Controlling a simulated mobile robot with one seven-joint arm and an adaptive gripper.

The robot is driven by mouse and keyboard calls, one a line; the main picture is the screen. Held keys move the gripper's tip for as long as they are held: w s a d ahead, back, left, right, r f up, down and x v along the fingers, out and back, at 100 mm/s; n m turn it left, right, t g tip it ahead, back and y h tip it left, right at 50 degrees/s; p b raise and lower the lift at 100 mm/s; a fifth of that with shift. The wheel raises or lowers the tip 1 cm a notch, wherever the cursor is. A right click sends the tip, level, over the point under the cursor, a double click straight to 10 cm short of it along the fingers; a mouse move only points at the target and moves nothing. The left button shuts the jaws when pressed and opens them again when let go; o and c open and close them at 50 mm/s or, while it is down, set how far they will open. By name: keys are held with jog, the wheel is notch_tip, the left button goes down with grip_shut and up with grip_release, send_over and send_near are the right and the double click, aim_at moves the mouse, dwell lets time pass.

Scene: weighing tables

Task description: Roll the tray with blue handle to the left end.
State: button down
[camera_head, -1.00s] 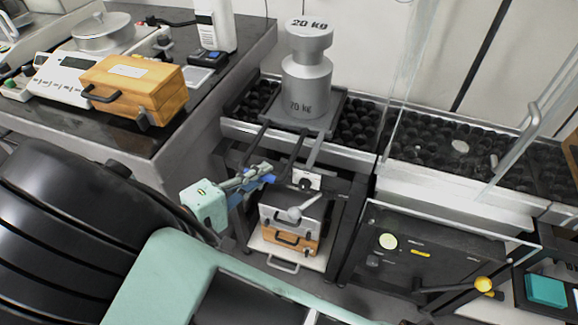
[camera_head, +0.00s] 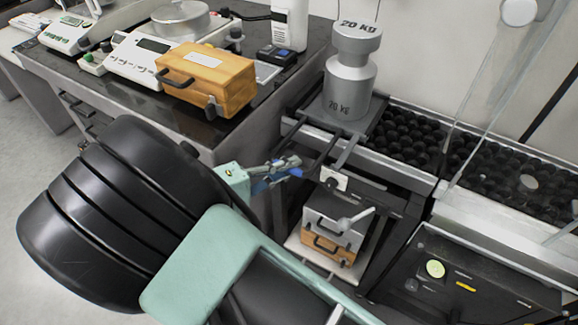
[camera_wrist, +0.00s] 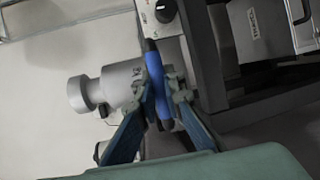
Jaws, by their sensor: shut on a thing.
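The dark tray (camera_head: 380,118) stands on the roller table near its left end and carries a silver 20 kg weight (camera_head: 348,88). Bars run from the tray toward the front. The blue handle (camera_head: 268,184) is at the front left, and it also shows upright in the wrist view (camera_wrist: 153,72). My gripper (camera_head: 290,166) is shut on the blue handle; in the wrist view its fingers (camera_wrist: 163,90) sit on both sides of it. The joint between handle and tray is partly hidden by my gripper.
The roller table (camera_head: 410,145), with rows of black rollers, runs right. Left stands a dark bench (camera_head: 115,105) with scales and a wooden case (camera_head: 205,78). Under the table are silver and wooden cases (camera_head: 325,246). A control panel (camera_head: 455,270) is at lower right.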

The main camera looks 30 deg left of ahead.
jog(key=c, duration=2)
grip_release()
jog(key=shift+a, duration=0.3)
jog(key=shift+s, duration=0.1)
jog(key=v, duration=1.2)
jog(key=shift+d, duration=0.1)
